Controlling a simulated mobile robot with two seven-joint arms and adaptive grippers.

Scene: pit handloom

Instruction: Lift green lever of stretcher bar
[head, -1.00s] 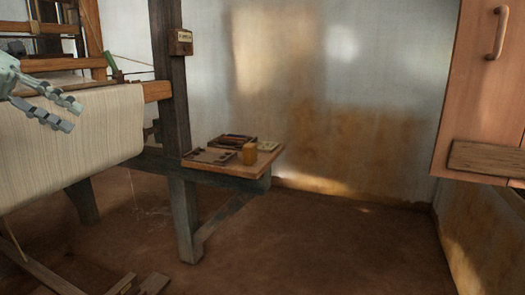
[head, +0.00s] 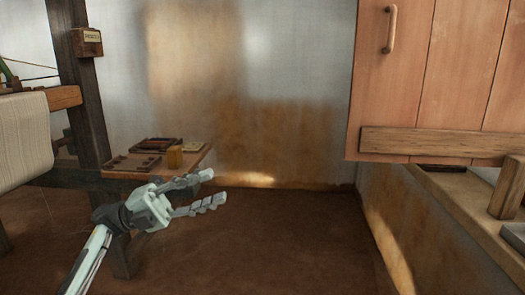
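A green piece (head: 8,72), perhaps the green lever, shows at the far left edge above the loom's wooden beam and is mostly cut off by the frame. I cannot make out the stretcher bar itself. The pale cloth (head: 22,140) hangs over the beam at the left. My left gripper (head: 214,187) is open and empty, in front of the small side table and well to the right of the cloth and the green piece. My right gripper is not in view.
A dark post (head: 82,90) stands beside the cloth. A wooden cabinet (head: 400,90) hangs at the right above a counter (head: 465,200). The floor in the middle is clear.

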